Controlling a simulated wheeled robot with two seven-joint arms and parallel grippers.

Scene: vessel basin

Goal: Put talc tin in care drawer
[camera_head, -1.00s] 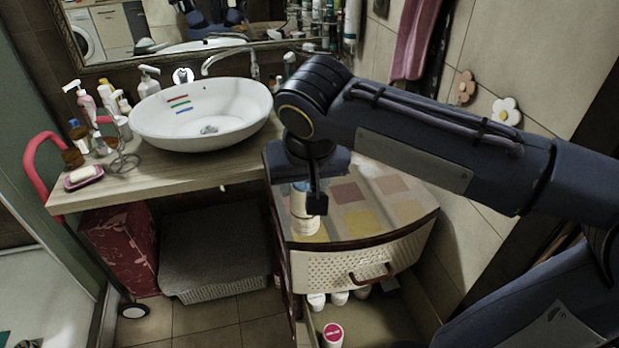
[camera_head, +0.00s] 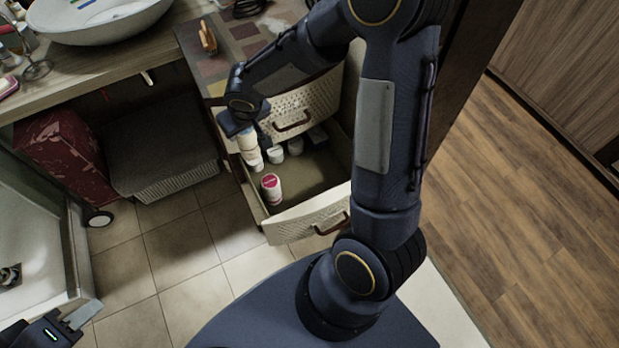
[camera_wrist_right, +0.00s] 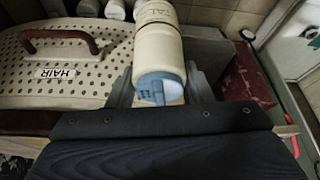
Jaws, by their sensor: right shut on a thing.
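My right gripper (camera_head: 245,130) is shut on the talc tin (camera_head: 250,152), a cream cylinder. The tin hangs below the gripper, over the left rear part of the open lower drawer (camera_head: 310,224). Whether its base touches anything cannot be told. In the right wrist view the tin (camera_wrist_right: 159,45) shows lettering and a blue cap between the fingers. The drawer holds several white containers (camera_head: 276,154) at the back and a white one with a pink top (camera_head: 271,188) near the left side. No label on this drawer is readable. My left gripper (camera_head: 72,322) is at the bottom left, partly cut off.
The closed upper drawer (camera_wrist_right: 54,72) is labelled HAIR and sits above the open one. An orange-brown object (camera_head: 207,38) stands on the cabinet top. The drawer's middle and right are clear.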

